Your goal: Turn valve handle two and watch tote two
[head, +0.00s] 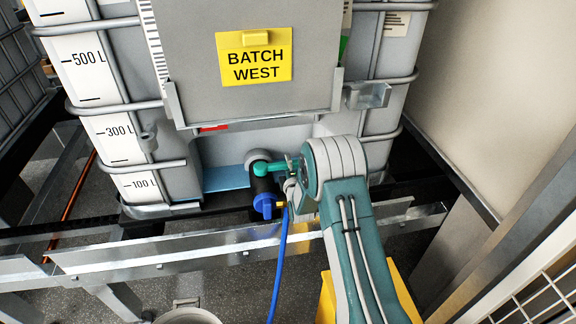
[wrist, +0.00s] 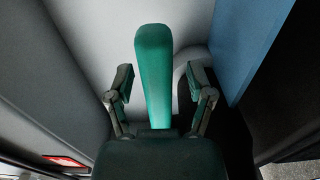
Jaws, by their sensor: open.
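A grey-white tote (head: 115,137) with litre marks stands in a metal cage, behind a plate with a yellow sign reading "BATCH WEST" (head: 254,58). No number two shows on the tote or valve. At its foot is a dark valve with a green valve handle (head: 268,168). In the wrist view the green handle (wrist: 154,75) stands between the two fingers of my gripper (wrist: 160,85). The fingers are open, with gaps on both sides. In the head view my gripper (head: 292,176) is at the handle's right end, partly hidden by my arm.
A blue cap (head: 265,205) and blue hose (head: 281,255) hang below the valve. A metal rail (head: 180,252) runs in front of the tote. A bucket (head: 187,315) stands at bottom. A yellow object (head: 327,295) sits beside my arm. A beige wall (head: 490,90) rises on the right.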

